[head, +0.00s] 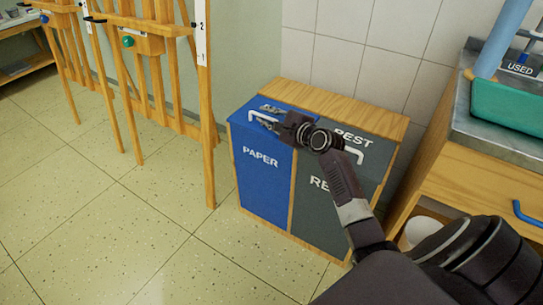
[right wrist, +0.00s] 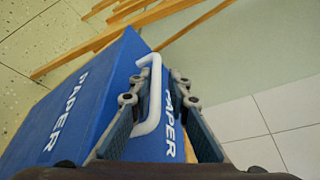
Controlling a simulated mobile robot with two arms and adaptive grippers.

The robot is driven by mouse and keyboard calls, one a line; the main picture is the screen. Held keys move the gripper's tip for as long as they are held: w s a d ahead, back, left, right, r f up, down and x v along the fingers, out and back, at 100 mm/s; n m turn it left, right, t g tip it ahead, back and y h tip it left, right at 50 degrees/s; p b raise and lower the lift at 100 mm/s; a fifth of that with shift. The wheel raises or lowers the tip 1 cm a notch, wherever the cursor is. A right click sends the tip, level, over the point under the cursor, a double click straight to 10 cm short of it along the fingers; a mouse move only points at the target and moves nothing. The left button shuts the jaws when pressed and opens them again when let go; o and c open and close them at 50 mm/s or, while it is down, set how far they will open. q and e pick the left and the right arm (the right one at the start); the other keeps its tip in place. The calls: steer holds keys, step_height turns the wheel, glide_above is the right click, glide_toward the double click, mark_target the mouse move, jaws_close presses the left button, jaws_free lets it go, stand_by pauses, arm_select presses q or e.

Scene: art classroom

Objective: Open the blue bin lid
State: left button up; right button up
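The blue bin (head: 263,178), marked PAPER on its front, stands at the left of a wooden bin unit. Its blue lid (head: 291,108) lies down flat on top. A white bar handle (right wrist: 154,110) is on the lid; it is partly hidden by my gripper in the head view. My right gripper (head: 268,116) is over the lid at the handle. In the right wrist view, its two fingers (right wrist: 158,88) are apart, one on each side of the handle, with gaps visible. My left gripper is not in view.
A grey bin (head: 316,207) marked REST, with its own white handle (head: 348,157), adjoins on the right. Wooden easels (head: 205,120) stand to the left. A metal-topped counter (head: 500,138) with a green tray (head: 507,107) is at the right. The floor in front is clear.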

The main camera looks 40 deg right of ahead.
mark_target(274, 141)
steer(key=shift+f+b, duration=0.5)
steer(key=shift+f, duration=0.05)
steer(key=p+v, duration=0.1)
steer(key=v, duration=0.1)
steer(key=p+v, duration=0.1)
steer(key=v, duration=0.2)
steer(key=p+v, duration=0.1)
steer(key=v, duration=0.1)
steer(key=shift+s+a+r, duration=0.15)
steer(key=shift+s+r, duration=0.1)
steer(key=shift+r, duration=0.15)
steer(key=a+f+n, duration=0.1)
steer(key=s+a+f+n, duration=0.1)
steer(key=s+a+f+n+g, duration=0.1)
steer(key=shift+a+f+y, duration=0.2)
steer(key=shift+a+y, duration=0.2)
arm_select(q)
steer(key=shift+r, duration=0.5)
arm_select(e)
steer(key=shift+s+a+f+n+g, duration=0.3)
steer(key=shift+a+f+n, duration=0.2)
steer(key=shift+a+n, duration=0.1)
